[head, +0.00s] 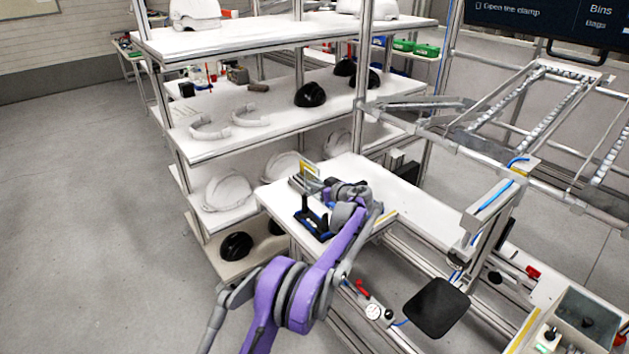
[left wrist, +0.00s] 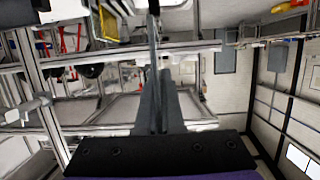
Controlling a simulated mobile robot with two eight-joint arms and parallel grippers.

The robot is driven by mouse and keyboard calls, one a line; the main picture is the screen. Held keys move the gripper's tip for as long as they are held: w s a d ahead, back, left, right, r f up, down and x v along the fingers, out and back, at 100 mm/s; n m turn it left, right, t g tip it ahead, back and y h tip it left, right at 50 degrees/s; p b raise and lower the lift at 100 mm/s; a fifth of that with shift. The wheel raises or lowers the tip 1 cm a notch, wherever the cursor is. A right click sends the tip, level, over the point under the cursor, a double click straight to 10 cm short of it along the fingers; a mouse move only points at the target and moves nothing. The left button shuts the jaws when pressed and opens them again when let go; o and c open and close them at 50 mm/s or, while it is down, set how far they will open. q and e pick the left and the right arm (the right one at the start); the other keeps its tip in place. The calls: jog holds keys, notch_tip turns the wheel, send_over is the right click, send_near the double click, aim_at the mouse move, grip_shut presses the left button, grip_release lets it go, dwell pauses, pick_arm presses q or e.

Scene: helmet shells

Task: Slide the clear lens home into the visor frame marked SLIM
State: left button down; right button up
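My left gripper (head: 304,184) is over the white bench at the shelf's right, at the end of my purple arm. In the left wrist view its two dark fingers (left wrist: 155,70) lie together with a thin seam. I make out nothing clear between them, though a clear lens would be hard to see. A small upright yellow-edged piece (head: 308,170) stands close by the fingertips; a yellow-edged piece (left wrist: 108,22) also shows left of the fingers in the wrist view. A black and blue stand (head: 311,220) is just below. No SLIM mark is legible. My right gripper is not in view.
A shelf rack (head: 205,148) with white and black helmet shells and pale curved bands stands behind, left of the bench (head: 385,215). Metal rails (head: 465,150) run to the right. A dark flat pad (head: 437,306) is at the front. The floor at left is clear.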

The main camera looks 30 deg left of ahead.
pick_arm(q)
jog(key=shift+f, duration=1.45)
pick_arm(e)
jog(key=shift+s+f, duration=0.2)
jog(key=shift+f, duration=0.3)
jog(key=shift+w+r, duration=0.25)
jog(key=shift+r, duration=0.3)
pick_arm(q)
jog(key=shift+f+b, duration=0.7)
jog(key=shift+f, duration=2.6)
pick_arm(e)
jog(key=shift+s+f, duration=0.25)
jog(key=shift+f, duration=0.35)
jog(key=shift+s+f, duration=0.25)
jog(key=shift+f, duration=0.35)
pick_arm(q)
jog(key=c, duration=1)
grip_release()
jog(key=shift+d, duration=0.1)
jog(key=b+v, duration=0.1)
jog(key=v, duration=0.9)
jog(key=shift+d+r, duration=0.15)
jog(key=shift+d, duration=0.15)
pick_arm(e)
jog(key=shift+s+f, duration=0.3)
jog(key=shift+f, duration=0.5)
